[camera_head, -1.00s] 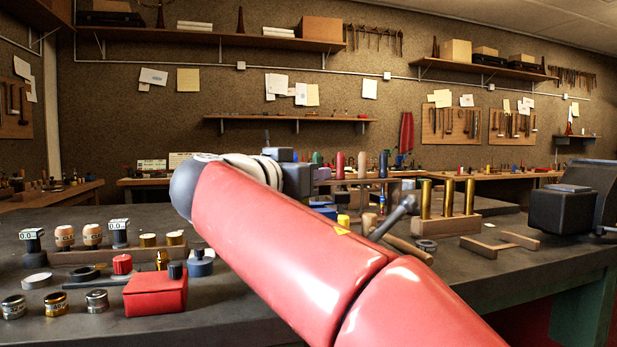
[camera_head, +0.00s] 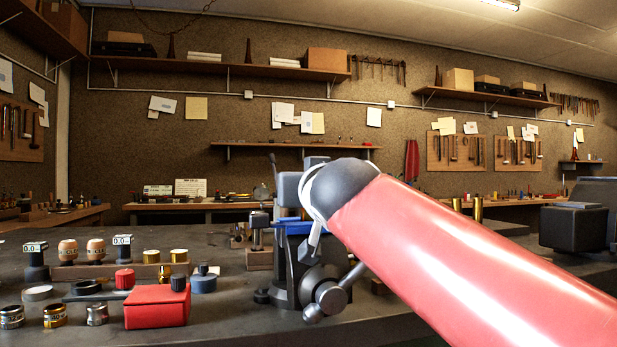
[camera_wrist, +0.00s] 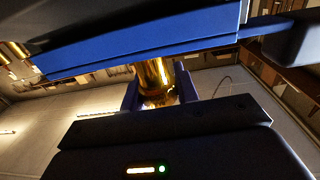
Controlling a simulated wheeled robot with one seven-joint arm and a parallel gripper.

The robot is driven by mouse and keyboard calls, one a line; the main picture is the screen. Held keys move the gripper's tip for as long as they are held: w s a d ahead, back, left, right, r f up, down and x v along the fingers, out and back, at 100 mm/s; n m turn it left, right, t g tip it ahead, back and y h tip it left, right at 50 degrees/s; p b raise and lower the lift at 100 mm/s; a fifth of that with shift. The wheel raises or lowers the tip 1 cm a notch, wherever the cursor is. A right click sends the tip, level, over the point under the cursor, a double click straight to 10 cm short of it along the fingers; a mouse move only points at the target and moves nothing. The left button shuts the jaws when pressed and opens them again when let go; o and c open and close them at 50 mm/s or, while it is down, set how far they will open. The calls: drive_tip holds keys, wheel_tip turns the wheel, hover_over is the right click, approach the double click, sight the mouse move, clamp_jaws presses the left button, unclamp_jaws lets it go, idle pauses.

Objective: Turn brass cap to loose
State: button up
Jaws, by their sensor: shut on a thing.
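In the wrist view a shiny brass piece (camera_wrist: 157,75), likely the brass cap, stands between the blue fingers of my gripper (camera_wrist: 158,92). My gripper is shut on it. The dark gripper body with small lights fills the bottom of this view, and a wide blue bar (camera_wrist: 150,48) crosses the top. In the head view my red arm reaches in from the right and ends at a grey and blue cluster (camera_head: 300,228) over the bench. The fingers and the held brass piece cannot be made out there.
On the bench (camera_head: 215,325) at left are a red box (camera_head: 157,306), wooden-topped pieces (camera_head: 95,250), small brass caps (camera_head: 179,256) and metal rings (camera_head: 54,315). A large dark machine (camera_head: 575,228) stands at right. My arm hides much of the bench's right side.

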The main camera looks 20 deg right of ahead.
drive_tip(key=n+y+p, duration=0.2)
drive_tip(key=y, duration=0.1)
drive_tip(key=n+y+p, duration=0.1)
drive_tip(key=y, duration=0.1)
drive_tip(key=shift+a+r+g+p, duration=0.3)
drive_tip(key=shift+a+p, duration=0.05)
drive_tip(key=shift+p, duration=0.05)
drive_tip(key=shift+s+a+f+n+g+y+p, duration=0.15)
drive_tip(key=shift+n+g+y, duration=0.2)
drive_tip(key=shift+n+y, duration=0.45)
drive_tip(key=shift+w+f+n+g+y+p, duration=0.15)
drive_tip(key=shift+n+g+y, duration=0.3)
drive_tip(key=shift+y, duration=0.6)
drive_tip(key=shift+s+a+n+g+y+p, duration=0.1)
drive_tip(key=shift+n+g+y+p, duration=0.15)
drive_tip(key=shift+n+y, duration=0.55)
drive_tip(key=shift+y, duration=0.35)
drive_tip(key=o, duration=1)
